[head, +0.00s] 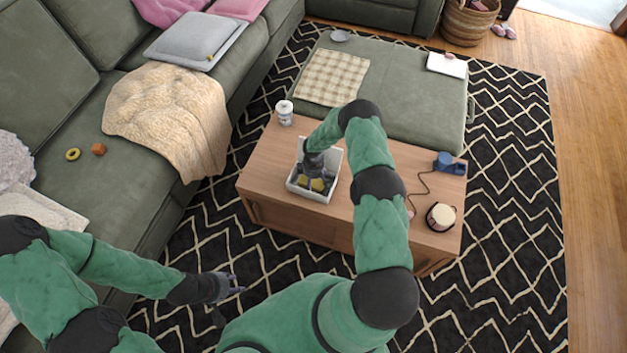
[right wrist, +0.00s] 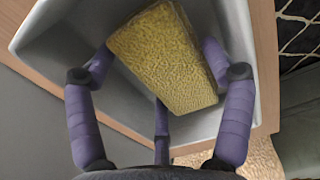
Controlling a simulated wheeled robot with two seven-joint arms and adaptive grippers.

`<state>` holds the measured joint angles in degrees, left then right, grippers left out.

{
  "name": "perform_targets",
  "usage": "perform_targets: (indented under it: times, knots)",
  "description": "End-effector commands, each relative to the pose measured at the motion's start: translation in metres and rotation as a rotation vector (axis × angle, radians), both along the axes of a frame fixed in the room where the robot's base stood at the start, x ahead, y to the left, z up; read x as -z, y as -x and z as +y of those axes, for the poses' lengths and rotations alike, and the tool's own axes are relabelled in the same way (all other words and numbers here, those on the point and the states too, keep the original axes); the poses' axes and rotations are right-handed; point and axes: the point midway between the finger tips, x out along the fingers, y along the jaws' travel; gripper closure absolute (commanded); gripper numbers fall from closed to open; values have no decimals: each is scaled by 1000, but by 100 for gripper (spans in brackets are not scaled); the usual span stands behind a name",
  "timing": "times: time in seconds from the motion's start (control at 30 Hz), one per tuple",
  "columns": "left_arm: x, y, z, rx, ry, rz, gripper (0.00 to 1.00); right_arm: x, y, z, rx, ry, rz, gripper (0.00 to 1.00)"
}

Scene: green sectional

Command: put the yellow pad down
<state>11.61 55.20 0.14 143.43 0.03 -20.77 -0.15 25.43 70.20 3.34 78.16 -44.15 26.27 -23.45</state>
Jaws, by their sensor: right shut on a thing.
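The yellow pad (head: 318,185) is a rough-surfaced block. It sits inside the walls of a white open bin (head: 331,195) on the wooden table. In the right wrist view the pad (right wrist: 165,60) is tilted between the purple fingers of my right gripper (right wrist: 158,75). The gripper is shut on it, with the bin's walls (right wrist: 45,45) around both. Whether the pad touches the bin floor I cannot tell. In the head view my right gripper (head: 316,182) reaches down into the bin. My left gripper (head: 236,284) is open and empty, low above the rug.
The wooden table (head: 262,166) also holds a white canister (head: 285,112), a blue corded device (head: 448,164) and a round dark-rimmed object (head: 441,216). Behind it is a green ottoman (head: 405,105) with a checked cloth (head: 332,77). A green sofa (head: 125,170) stands left.

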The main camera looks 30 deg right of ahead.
Motion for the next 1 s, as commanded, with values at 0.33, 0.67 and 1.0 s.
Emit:
perform_targets:
  times: [0.33, 0.67, 1.0]
  knots:
    - [2, 0, 0, 0, 0, 0, 60, 2, 0, 0, 0, 0, 0, 9]
    - [-9, 0, 0, 0, 0, 0, 60, -19, -1, 0, 0, 1, -2, 9]
    - [-35, 0, 0, 0, 0, 0, 60, -87, -1, 0, 0, 1, -1, 9]
